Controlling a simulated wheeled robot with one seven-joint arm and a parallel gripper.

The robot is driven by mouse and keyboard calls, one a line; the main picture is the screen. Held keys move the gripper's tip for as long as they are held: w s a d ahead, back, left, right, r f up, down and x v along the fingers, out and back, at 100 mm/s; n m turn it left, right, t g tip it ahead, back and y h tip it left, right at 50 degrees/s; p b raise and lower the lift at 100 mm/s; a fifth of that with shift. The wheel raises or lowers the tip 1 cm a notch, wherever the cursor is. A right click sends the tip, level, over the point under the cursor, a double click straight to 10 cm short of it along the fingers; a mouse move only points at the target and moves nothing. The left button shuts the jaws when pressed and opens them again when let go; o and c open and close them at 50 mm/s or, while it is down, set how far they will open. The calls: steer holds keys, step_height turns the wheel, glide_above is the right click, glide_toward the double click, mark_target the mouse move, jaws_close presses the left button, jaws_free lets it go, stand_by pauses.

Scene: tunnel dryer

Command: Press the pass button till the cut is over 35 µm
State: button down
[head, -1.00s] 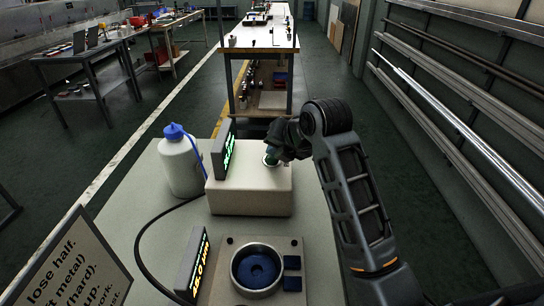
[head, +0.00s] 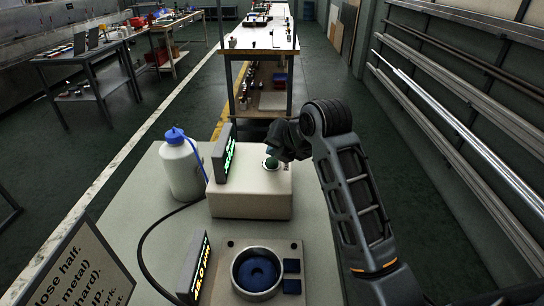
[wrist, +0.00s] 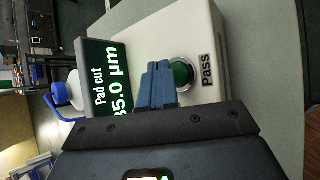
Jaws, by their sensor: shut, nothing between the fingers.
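The green pass button (wrist: 183,73) sits in a metal ring on a pale box beside the label "Pass" (wrist: 207,71). In the head view the button (head: 270,163) shows on the box top (head: 248,204). My gripper (wrist: 158,84) is shut and empty, its blue fingertips beside the button in the wrist view. In the head view the gripper (head: 274,152) is just above the button, apparently clear of it. The dark display (wrist: 110,78) reads "Pad cut" and what looks like 35.0 µm, its first digit at the gripper's edge.
A white bottle with a blue cap (head: 182,168) stands left of the box. A round dish with a blue pad (head: 236,283) and a second display (head: 196,268) with orange figures stand in front. A text sign (head: 85,265) is at lower left.

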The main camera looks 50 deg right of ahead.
mark_target(275, 162)
steer(key=shift+r, duration=0.3)
step_height(275, 162, up, 5)
steer(key=p, duration=0.4)
steer(key=shift+p, duration=0.3)
steer(key=shift+f, duration=0.1)
stand_by(0.6)
